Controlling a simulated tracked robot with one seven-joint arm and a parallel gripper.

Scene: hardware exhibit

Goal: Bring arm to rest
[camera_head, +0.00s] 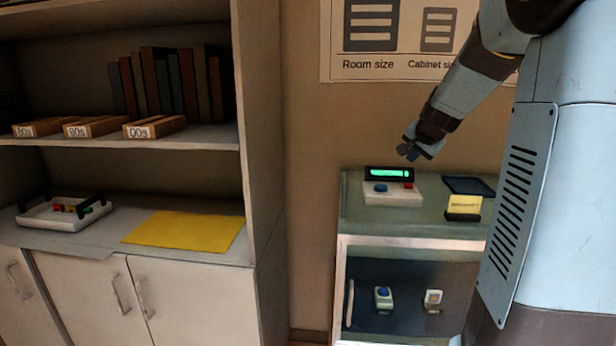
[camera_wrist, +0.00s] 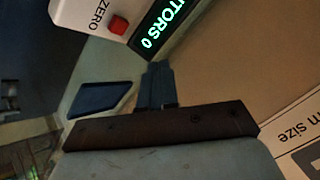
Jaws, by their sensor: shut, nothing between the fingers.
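My arm reaches down from the upper right in the head view. My gripper (camera_head: 408,152) is at its end, in the air above and just behind a white device on the cabinet top. It also shows in the wrist view (camera_wrist: 157,72), where the fingers are together with nothing between them. The white device (camera_head: 392,193) has a lit green display, a blue button and a red button. Part of it shows in the wrist view (camera_wrist: 92,14), with the word ZERO beside the red button. The gripper looks apart from the device.
The green-topped cabinet (camera_head: 375,222) also bears a dark tray (camera_head: 468,186) and a yellow-faced block (camera_head: 464,206). Inside its lower bay are two small devices. At left, a shelf unit (camera_head: 262,130) holds books, labelled wooden blocks, a white tray (camera_head: 62,222) and a yellow sheet (camera_head: 185,231). A poster hangs behind.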

